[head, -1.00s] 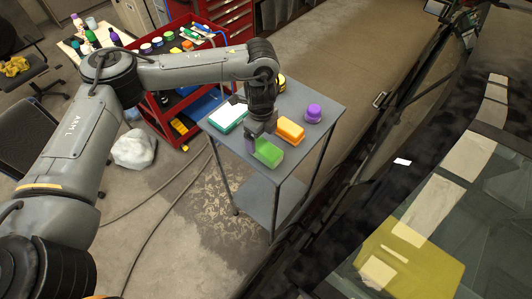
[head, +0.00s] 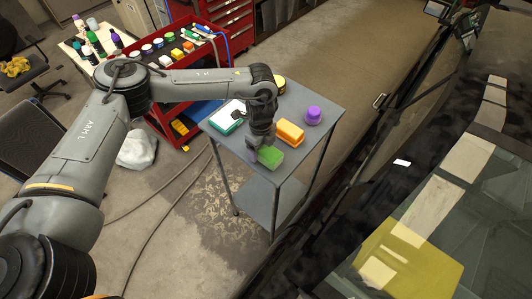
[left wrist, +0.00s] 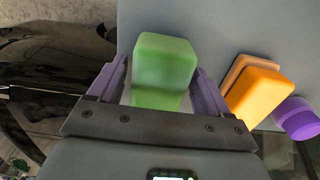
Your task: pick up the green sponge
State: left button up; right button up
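The green sponge (head: 270,157) lies on the grey cart top near its front corner. In the left wrist view the sponge (left wrist: 164,65) sits between the two purple fingers of my left gripper (left wrist: 162,85). A narrow gap shows between each finger and the sponge, so the gripper is open around it. In the head view my left gripper (head: 259,148) is low over the sponge and hides its left part. My right gripper is not in view.
An orange sponge-like block (head: 290,132) lies close beside the green one, with a purple-capped item (head: 313,115) beyond it. A white and teal box (head: 227,117) is on the cart's left side. A red tool cart (head: 160,108) stands behind. A car (head: 450,215) is at right.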

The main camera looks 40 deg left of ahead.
aim_at(264, 149)
pick_arm(q)
jog(key=c, duration=0.7)
jog(key=shift+r, duration=0.1)
jog(key=shift+r, duration=0.45)
jog(key=r, duration=0.2)
jog(key=d+r+b, duration=0.1)
jog(key=shift+r, duration=0.35)
jog(key=d+r, duration=0.2)
jog(key=d, duration=0.1)
jog(key=s+d+r, duration=0.1)
jog(key=d+r, duration=0.1)
jog(key=d, duration=0.2)
jog(key=s+d+r, duration=0.1)
jog(key=d+r, duration=0.1)
jog(key=d, duration=0.1)
jog(key=shift+s+d+r, duration=0.15)
jog(key=shift+s+d, duration=0.05)
jog(key=shift+s, duration=0.05)
